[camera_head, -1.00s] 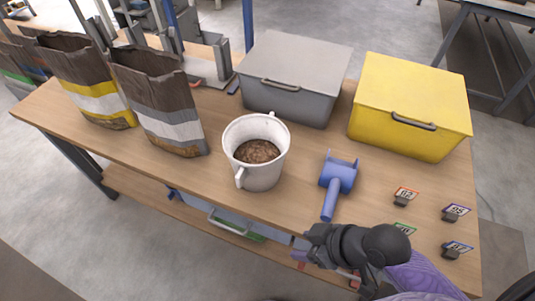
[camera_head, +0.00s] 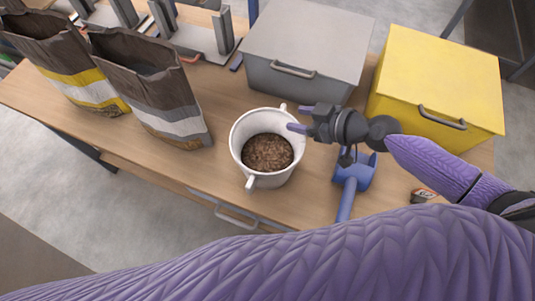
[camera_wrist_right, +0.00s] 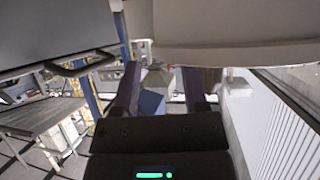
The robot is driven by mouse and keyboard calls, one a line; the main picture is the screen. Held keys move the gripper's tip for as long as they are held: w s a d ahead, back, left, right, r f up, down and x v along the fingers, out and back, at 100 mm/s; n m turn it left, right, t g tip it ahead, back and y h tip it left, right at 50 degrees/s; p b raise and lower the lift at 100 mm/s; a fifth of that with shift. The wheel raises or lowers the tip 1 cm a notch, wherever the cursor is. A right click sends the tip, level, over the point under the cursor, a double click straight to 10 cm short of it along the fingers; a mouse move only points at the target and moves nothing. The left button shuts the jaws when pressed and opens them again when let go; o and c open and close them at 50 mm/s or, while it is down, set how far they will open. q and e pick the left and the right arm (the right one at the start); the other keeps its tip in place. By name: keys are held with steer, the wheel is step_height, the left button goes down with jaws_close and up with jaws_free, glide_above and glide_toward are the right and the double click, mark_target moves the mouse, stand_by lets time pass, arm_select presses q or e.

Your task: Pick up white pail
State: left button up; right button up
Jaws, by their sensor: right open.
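The white pail (camera_head: 250,170) stands upright on the wooden table, with brown pellets inside and small handles on its rim at the back and front. My right gripper (camera_head: 300,118) is open, with its fingertips close to the pail's right rear rim; whether they touch it I cannot tell. In the right wrist view, the two fingers (camera_wrist_right: 163,88) are apart with nothing visible between them. A pale curved surface above them looks like the pail (camera_wrist_right: 235,30). My left gripper is out of view.
A blue scoop (camera_head: 352,180) lies right of the pail, partly under my right arm. A grey lidded box (camera_head: 305,45) and a yellow box (camera_head: 440,75) stand behind. Two open bags (camera_head: 150,90) stand left. The table's front edge (camera_head: 190,180) is close to the pail.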

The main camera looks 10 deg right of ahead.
steer(key=x, duration=0.3)
jaws_close()
steer(key=shift+r, duration=0.1)
stand_by(1.2)
